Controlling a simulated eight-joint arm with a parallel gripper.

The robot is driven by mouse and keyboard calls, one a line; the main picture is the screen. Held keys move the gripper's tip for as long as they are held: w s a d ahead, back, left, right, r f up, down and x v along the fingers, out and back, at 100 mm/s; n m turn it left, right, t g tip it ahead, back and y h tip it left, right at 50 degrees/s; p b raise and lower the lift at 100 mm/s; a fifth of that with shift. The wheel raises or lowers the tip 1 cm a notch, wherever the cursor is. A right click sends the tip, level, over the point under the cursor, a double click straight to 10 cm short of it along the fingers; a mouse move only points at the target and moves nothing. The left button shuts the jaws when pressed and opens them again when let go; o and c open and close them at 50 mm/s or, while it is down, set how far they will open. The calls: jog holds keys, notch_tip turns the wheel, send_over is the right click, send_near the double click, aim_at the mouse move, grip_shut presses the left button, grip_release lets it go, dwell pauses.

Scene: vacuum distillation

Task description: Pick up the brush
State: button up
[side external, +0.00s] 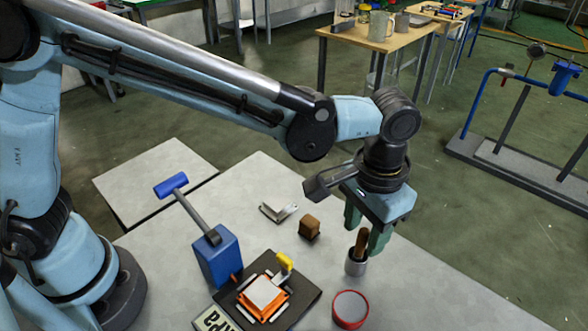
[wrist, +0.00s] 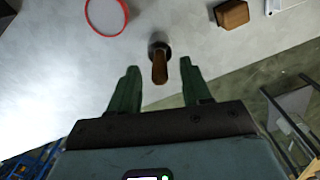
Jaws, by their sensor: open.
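The brush has a brown wooden handle (side external: 361,243) and stands upright in a small grey cup (side external: 355,263) on the table. Its bristle end is hidden inside the cup. In the wrist view the brush handle (wrist: 159,68) points toward me, between and just beyond the fingertips. My gripper (side external: 366,235) is open, pointing down, with its green fingers around the upper handle in the side view. In the wrist view my gripper (wrist: 160,78) has a clear gap on both sides of the handle.
A red-rimmed round container (side external: 350,309) stands in front of the cup. A brown block (side external: 309,228), a metal bracket (side external: 278,212), a blue holder (side external: 218,258) with a hammer-like tool, and an orange device (side external: 263,295) on a black mat lie left. The table right of the cup is clear.

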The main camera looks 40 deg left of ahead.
aim_at(360, 250)
jog(key=shift+s+f, duration=0.1)
jog(key=shift+f, duration=1.35)
grip_shut()
